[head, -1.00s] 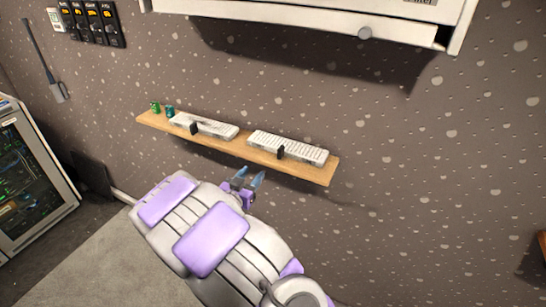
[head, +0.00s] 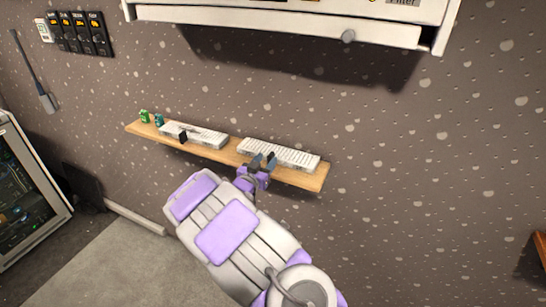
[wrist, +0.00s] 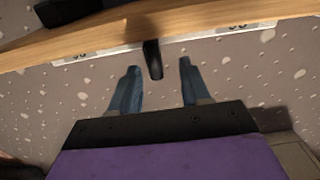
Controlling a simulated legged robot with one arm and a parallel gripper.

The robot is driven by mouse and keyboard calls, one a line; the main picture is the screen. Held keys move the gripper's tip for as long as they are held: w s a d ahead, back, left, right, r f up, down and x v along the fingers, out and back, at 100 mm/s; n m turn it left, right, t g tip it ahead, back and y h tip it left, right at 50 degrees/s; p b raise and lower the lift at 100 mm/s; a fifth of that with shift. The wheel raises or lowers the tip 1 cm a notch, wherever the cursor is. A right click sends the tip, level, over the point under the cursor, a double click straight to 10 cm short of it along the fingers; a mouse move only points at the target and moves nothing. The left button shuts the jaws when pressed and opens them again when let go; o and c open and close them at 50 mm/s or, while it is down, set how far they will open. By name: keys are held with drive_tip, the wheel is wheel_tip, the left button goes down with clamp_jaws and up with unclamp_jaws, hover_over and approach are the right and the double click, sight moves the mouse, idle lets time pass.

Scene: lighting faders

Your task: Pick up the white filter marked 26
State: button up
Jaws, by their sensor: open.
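My gripper (head: 263,159) is open at the front of the wooden shelf, by the right-hand white fader box (head: 290,156). In the wrist view my gripper (wrist: 158,68) has its two blue fingers apart, with the black fader knob (wrist: 152,57) between their tips; I see no contact. A white strip (wrist: 205,35) behind the knob carries small dark marks too small to read. The left white fader box (head: 205,138) has its own black knob (head: 183,137). I cannot make out a white filter marked 26. A white cabinet (head: 270,22) above has a label that seems to read "Filter".
The wooden shelf (head: 310,181) is fixed to the speckled wall. A green can (head: 145,116) and a teal can (head: 159,120) stand at its left end. Black switches (head: 80,33) are at upper left, and a glass-fronted cabinet (head: 30,190) is at left. The wall right of the shelf is clear.

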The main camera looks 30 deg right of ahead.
sight(274, 154)
drive_tip(key=d, duration=0.3)
drive_tip(key=shift+w+d+f, duration=0.15)
drive_tip(key=shift+w+d, duration=0.1)
drive_tip(key=shift+w, duration=0.1)
drive_tip(key=shift+w+a+r+b, duration=0.25)
drive_tip(key=shift+w+a+b, duration=0.25)
drive_tip(key=shift+w, duration=0.55)
drive_tip(key=shift+w+d, duration=0.2)
drive_tip(key=shift+d, duration=0.05)
drive_tip(key=d, duration=0.3)
drive_tip(key=shift+w+d+f, duration=0.1)
drive_tip(key=shift+d+f, duration=0.1)
drive_tip(key=shift+d, duration=0.2)
drive_tip(key=a, duration=0.3)
drive_tip(key=shift+a+r, duration=0.1)
drive_tip(key=shift+r, duration=0.15)
drive_tip(key=c, duration=0.7)
drive_tip(key=shift+d, duration=0.2)
clamp_jaws()
drive_tip(key=shift+d+f, duration=0.15)
drive_tip(key=shift+d, duration=0.75)
